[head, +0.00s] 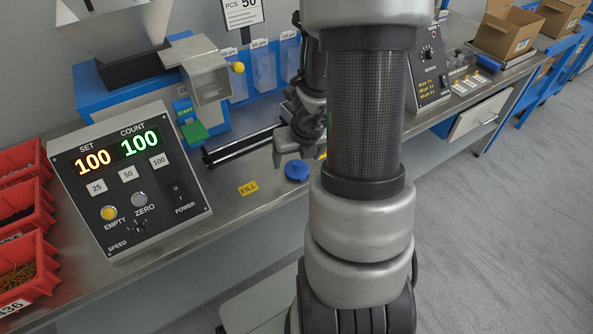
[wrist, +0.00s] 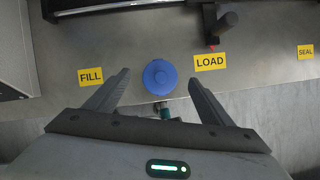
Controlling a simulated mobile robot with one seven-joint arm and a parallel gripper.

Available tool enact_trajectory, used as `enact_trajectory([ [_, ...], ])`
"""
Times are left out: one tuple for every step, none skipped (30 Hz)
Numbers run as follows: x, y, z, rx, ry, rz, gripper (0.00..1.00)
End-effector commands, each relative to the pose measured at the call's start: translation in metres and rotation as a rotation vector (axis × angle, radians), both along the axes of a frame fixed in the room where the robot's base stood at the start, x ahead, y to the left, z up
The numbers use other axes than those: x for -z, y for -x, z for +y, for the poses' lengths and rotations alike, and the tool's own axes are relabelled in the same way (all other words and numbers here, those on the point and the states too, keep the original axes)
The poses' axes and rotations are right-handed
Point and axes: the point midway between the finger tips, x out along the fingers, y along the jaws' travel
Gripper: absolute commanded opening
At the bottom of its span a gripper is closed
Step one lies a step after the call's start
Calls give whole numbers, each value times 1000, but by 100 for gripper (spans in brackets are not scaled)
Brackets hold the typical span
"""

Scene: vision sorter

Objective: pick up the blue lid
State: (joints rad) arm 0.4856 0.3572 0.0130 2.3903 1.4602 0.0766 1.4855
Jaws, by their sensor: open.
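The blue lid (head: 297,170) is a small round disc with a raised centre, lying on the steel bench just right of the yellow FILL label. It also shows in the wrist view (wrist: 160,77), between the FILL and LOAD labels. My gripper (wrist: 158,84) is open and empty, its two dark fingers spread to the left and right of the lid in that view. In the head view my gripper (head: 293,160) is above the bench beside the lid, partly hidden by my arm. Whether the fingertips are at the lid's height I cannot tell.
A counter box (head: 130,180) reading 100 and 100 stands left, beside red bins (head: 22,265). A dark rail (head: 240,146) runs behind the lid. A small teal-tipped object (wrist: 163,112) shows near the bench's front edge. Cardboard boxes (head: 508,35) stand far right.

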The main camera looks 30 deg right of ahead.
Motion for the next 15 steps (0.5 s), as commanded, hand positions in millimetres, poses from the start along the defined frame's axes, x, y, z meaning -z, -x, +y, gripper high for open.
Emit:
enact_trajectory([
  [13, -2, -1, 1, -1, 1, 75],
  [18, -3, -2, 1, -2, 2, 75],
  [24, -5, -3, 1, -2, 2, 75],
  [29, -6, -4, 1, -2, 2, 75],
  [33, -8, -5, 0, -1, 2, 75],
  [38, -10, -5, 0, 0, 1, 75],
  [41, -12, -6, -1, 0, 1, 75],
  [43, -13, -6, -1, 0, 2, 75],
  [43, -14, -6, -1, 0, 2, 75],
  [43, -14, -6, -1, 0, 1, 75],
  [42, -14, -6, -2, 0, 1, 75],
  [41, -14, -6, -2, 0, 1, 75],
  [41, -14, -6, -2, 0, 1, 75],
  [41, -14, -6, -2, 0, 1, 75],
  [41, -14, -6, -1, 0, 1, 75],
])
